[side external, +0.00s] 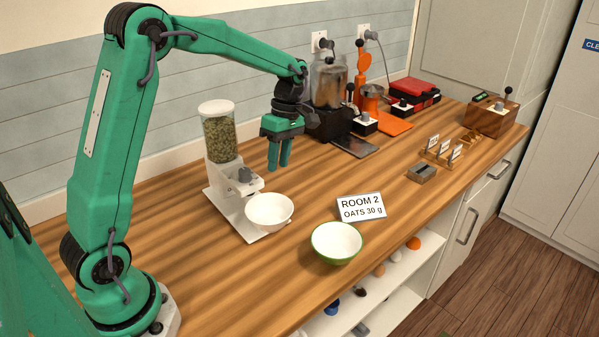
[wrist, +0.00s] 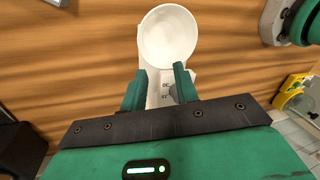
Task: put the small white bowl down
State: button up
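The small white bowl (side external: 269,211) sits upright at the front of the white dispenser base (side external: 244,224), below the dispenser's spout. It looks empty. In the wrist view the white bowl (wrist: 167,37) lies just beyond my fingertips, and its whole rim shows. My gripper (side external: 279,168) hangs above the counter, behind and above the bowl, with its fingers pointing down. In the wrist view my gripper (wrist: 160,78) has its two fingers apart, with nothing held between them. The white base shows in the gap.
A green-rimmed bowl (side external: 336,243) stands near the counter's front edge. A card reading "ROOM 2 OATS 30 g" (side external: 361,207) lies behind it. The dispenser's clear hopper (side external: 219,137) rises left of my gripper. A blender-like jar (side external: 328,84) and an orange device (side external: 372,100) stand at the back.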

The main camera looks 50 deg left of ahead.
jog(key=s+d+r+m+t, duration=0.3)
jog(key=s+r+m, duration=0.1)
jog(key=s+m, duration=0.5)
jog(key=s+d+r+m+t, duration=0.4)
jog(key=s+r+m, duration=0.1)
jog(key=s+m, duration=0.4)
jog(key=shift+d+r+m+t, duration=0.2)
jog(key=shift+r+m+t, duration=0.1)
jog(key=shift+m, duration=0.1)
jog(key=shift+o, duration=0.4)
jog(key=shift+s+d+f+m+t, duration=0.1)
jog(key=shift+s+f+m+t, duration=0.1)
jog(key=shift+s+m, duration=0.3)
jog(key=shift+s+d+f+m+t, duration=0.1)
jog(key=shift+s+m+t, duration=0.15)
jog(key=shift+m, duration=0.35)
jog(key=shift+w+r, duration=0.1)
jog(key=n+g, duration=1)
jog(key=n, duration=0.4)
send_over(290, 203)
jog(key=w, duration=0.3)
notch_tip(290, 203, down, 14)
jog(key=shift+x, duration=4.1)
